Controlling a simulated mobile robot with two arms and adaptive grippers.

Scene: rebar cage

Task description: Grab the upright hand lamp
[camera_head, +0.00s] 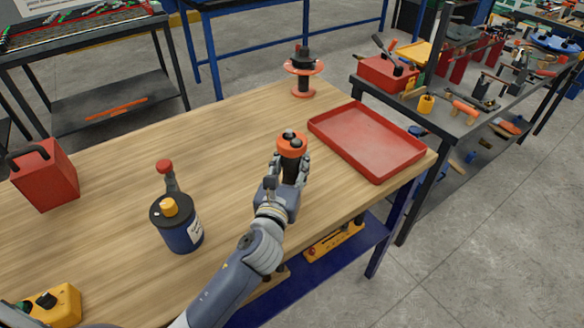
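An upright hand lamp (291,146) with an orange-red head and a dark body stands over the wooden table near the red tray. The lower part of the lamp is hidden behind the gripper. My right gripper is not in view.
A red tray (368,138) lies right of the lamp. A black-and-orange flanged object (303,72) stands at the back edge. A blue canister (178,227), a red-capped bottle (167,176), a red can (46,174) and a yellow box (57,305) stand left. The table (225,135) is clear between.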

